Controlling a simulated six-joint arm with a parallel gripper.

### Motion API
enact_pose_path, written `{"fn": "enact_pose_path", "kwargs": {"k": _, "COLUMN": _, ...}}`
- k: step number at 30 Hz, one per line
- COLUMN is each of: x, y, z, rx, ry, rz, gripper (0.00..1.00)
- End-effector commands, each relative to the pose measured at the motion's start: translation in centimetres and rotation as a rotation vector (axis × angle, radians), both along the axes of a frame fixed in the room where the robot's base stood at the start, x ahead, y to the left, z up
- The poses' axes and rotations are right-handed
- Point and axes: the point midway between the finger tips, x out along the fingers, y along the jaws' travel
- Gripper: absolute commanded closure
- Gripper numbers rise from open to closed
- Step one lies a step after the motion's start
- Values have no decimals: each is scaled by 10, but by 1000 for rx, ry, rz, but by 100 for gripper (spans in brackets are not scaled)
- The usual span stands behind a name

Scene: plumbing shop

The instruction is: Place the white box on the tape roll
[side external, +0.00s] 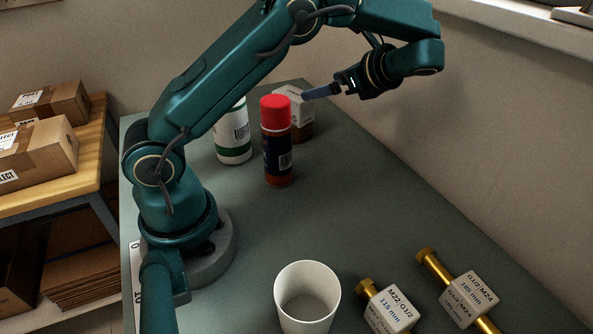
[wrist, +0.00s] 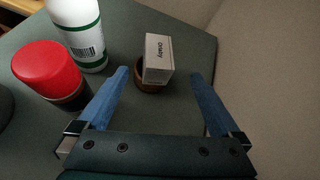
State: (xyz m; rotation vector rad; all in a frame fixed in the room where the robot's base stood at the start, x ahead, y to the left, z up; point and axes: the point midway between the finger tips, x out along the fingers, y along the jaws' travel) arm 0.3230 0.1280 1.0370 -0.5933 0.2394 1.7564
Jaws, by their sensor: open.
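The white box (wrist: 158,58) has dark print and sits on top of the brown tape roll (wrist: 150,87) in the wrist view. In the side view the white box (side external: 291,104) is partly hidden behind the red-capped can, and the tape roll (side external: 304,131) shows below it. My gripper (wrist: 160,74) is open, with one blue finger on each side of the box and clear gaps to it. In the side view my gripper (side external: 310,94) is at the box's upper right. The roll's far side is hidden.
A red-capped spray can (side external: 277,143) and a white-green bottle (side external: 234,134) stand close by on the left. A white cup (side external: 306,299) and two brass fittings with white labelled blocks (side external: 391,310) (side external: 468,297) are at the front. The wall is behind. The bench middle is clear.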

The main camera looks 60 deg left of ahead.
Motion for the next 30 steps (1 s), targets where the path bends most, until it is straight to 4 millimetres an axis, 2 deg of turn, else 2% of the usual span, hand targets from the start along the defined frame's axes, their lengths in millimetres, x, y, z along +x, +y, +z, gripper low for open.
{"fn": "enact_pose_path", "kwargs": {"k": 6, "x": 0, "y": -13, "z": 9, "rx": -16, "ry": -20, "rz": 3, "gripper": 0}}
{"fn": "enact_pose_path", "kwargs": {"k": 11, "x": -14, "y": -23, "z": 19, "rx": -117, "ry": -147, "rz": 34, "gripper": 0}}
{"fn": "enact_pose_path", "kwargs": {"k": 20, "x": -63, "y": -62, "z": 30, "rx": -409, "ry": -503, "rz": 194, "gripper": 0}}
{"fn": "enact_pose_path", "kwargs": {"k": 30, "x": -129, "y": -124, "z": 26, "rx": -784, "ry": -924, "rz": 539, "gripper": 0}}
